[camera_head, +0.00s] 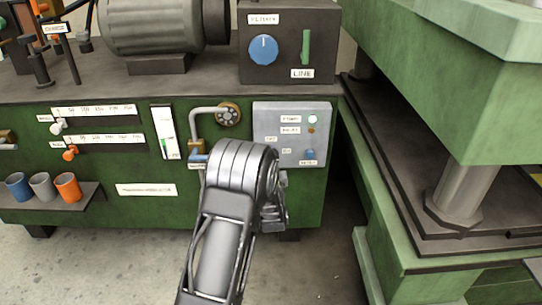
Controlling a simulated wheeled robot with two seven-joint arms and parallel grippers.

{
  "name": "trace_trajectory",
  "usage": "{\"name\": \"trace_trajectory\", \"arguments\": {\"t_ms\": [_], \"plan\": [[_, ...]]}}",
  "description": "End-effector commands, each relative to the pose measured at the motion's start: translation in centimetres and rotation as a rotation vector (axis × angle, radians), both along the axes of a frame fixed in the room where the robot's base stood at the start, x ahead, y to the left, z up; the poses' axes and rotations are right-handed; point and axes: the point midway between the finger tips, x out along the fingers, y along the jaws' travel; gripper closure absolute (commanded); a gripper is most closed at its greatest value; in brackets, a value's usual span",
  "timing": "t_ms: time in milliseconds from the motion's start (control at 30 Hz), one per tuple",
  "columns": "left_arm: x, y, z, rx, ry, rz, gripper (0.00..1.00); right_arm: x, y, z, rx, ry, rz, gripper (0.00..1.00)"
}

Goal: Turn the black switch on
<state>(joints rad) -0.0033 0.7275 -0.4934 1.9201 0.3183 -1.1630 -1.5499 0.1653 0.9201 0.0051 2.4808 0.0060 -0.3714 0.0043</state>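A grey control panel (320,133) is on the front of the green machine. It carries a pale green lamp (313,119), a small brown-orange knob or lamp (311,130), a blue button (309,154) and small labels. I cannot make out a black switch; my arm covers the panel's lower left part. My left arm rises from the bottom, just left of centre, and its wrist is in front of the panel's lower left. Part of my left gripper (275,212) shows behind the wrist, below the panel. Its fingertips are hidden. My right gripper is not in view.
Above the panel, a dark box (288,73) has a blue dial (263,49) and a green lever (306,46). A pipe with a round valve (228,114) is left of the panel. Cups stand on a shelf (84,200) at left. A green press (440,75) stands at right.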

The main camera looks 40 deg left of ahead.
Motion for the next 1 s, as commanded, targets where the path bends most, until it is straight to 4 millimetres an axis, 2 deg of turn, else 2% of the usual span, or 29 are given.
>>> {"name": "trace_trajectory", "arguments": {"t_ms": [567,600,833,1000], "plan": [[-0.01,-0.02,-0.04,0.036,0.027,0.000,0.95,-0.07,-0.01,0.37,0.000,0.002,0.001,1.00],[-0.01,-0.02,-0.05,0.035,0.028,0.000,0.53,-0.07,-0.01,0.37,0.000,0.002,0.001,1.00],[0.00,-0.01,-0.04,0.034,0.027,0.000,0.34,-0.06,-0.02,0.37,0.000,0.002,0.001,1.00],[-0.01,-0.01,-0.02,0.034,0.026,0.000,0.33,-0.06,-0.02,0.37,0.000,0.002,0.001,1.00]]}}
